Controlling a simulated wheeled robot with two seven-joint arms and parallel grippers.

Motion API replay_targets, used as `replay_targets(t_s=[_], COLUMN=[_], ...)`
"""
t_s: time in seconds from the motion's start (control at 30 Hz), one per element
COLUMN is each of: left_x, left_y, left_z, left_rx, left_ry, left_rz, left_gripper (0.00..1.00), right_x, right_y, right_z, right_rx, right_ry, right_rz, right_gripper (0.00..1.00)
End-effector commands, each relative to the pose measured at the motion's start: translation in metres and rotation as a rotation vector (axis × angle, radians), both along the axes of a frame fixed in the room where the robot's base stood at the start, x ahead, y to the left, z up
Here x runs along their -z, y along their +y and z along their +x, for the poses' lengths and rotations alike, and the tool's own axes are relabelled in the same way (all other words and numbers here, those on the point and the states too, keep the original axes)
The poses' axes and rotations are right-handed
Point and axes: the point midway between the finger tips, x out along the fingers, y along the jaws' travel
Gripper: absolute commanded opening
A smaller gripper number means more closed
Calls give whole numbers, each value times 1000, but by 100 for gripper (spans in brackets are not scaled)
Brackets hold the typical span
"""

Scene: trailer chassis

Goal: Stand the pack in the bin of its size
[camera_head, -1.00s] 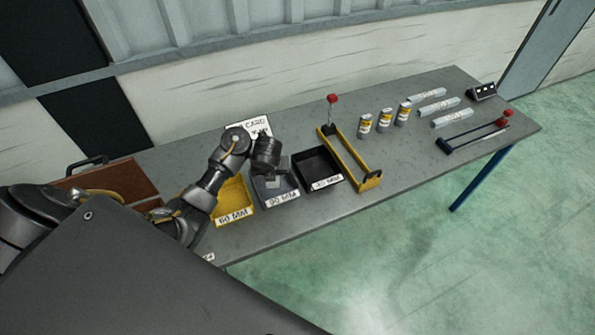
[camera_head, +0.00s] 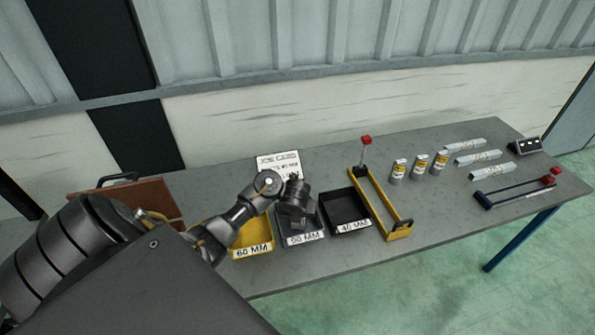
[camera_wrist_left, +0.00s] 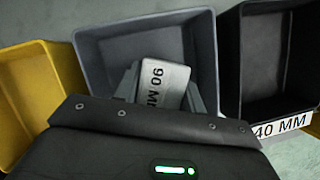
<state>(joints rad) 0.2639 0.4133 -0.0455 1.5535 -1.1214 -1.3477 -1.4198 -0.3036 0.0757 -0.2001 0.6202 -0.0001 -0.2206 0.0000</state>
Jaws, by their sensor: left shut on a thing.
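My left gripper (camera_head: 296,212) is over the grey middle bin (camera_head: 290,240), whose front label seems to read 90 MM. In the left wrist view the gripper (camera_wrist_left: 162,75) is shut on a light grey pack (camera_wrist_left: 170,72) marked 90 MM, one finger on each side. The pack shows against the inside of the grey bin (camera_wrist_left: 90,50). I cannot tell whether it touches the floor of the bin. In the head view the gripper hides the pack. The yellow 60 MM bin (camera_head: 252,251) is on the left and the black 40 MM bin (camera_head: 346,210) on the right. My right gripper is out of view.
A job card (camera_head: 275,163) stands behind the bins. Right of them are a yellow frame with a red knob (camera_head: 366,140), several cans (camera_head: 420,164), grey bars (camera_head: 478,158) and a blue tool (camera_head: 515,187). A brown case (camera_head: 125,195) lies at left.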

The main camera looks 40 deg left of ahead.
Motion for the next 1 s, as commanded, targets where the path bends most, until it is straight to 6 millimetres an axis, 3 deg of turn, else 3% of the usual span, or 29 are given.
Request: replay_targets(t_s=[0.1,0.13,0.3,0.6,0.87,1.0], left_x=[4,4,3,1,-31,-37], left_y=[1,1,1,1,-4,-11], left_z=[0,-1,-1,-1,-9,-11], left_rx=[-1,-1,-2,-2,-2,-5], left_ry=[-1,0,0,0,1,-2], left_rz=[0,0,-1,0,1,-12], left_gripper=[8,41,62,62,62,62], right_x=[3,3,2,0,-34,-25], right_y=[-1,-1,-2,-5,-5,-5], right_z=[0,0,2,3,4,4], right_rx=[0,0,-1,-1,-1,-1], right_ry=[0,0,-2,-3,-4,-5], right_rz=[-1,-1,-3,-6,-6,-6], right_gripper=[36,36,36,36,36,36])
